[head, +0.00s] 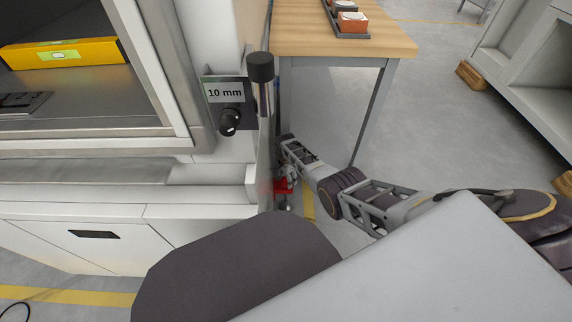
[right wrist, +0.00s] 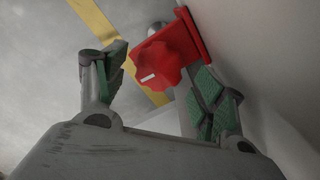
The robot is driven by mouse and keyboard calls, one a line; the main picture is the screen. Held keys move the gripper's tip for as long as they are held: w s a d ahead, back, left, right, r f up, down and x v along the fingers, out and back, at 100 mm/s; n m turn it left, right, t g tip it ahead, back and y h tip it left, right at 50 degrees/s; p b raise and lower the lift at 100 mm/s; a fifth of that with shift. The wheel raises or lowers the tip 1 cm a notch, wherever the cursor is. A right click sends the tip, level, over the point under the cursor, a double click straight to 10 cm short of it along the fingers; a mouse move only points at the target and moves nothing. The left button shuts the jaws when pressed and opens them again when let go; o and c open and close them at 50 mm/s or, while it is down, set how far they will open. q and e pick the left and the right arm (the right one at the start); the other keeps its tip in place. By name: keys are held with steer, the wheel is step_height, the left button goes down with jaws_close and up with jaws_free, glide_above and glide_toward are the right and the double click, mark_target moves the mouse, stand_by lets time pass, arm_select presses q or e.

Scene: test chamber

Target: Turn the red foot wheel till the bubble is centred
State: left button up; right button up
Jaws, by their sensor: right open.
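The red foot wheel (head: 284,187) is low at the cabinet's right side, partly hidden in the head view. In the right wrist view the lobed wheel (right wrist: 164,60), with a white mark on its face, sits beside a red bracket (right wrist: 194,34). My right gripper (right wrist: 163,82) is open, its green-padded fingers on either side of the wheel; I cannot tell whether they touch it. In the head view my right gripper (head: 286,168) reaches down beside the cabinet. A yellow spirit level (head: 62,52) lies inside the cabinet; its bubble's position is too small to read. My left gripper is not in view.
The cabinet side carries a "10 mm" plate (head: 226,92), a black knob (head: 229,122) and a black-capped post (head: 261,68). A wooden-topped table (head: 300,30) stands behind my right arm, close to the cabinet. Open floor (head: 430,120) lies right of it.

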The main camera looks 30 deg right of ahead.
mark_target(286, 181)
step_height(286, 181, up, 10)
stand_by(1.3)
steer(key=shift+s, duration=0.1)
steer(key=shift+c, duration=0.4)
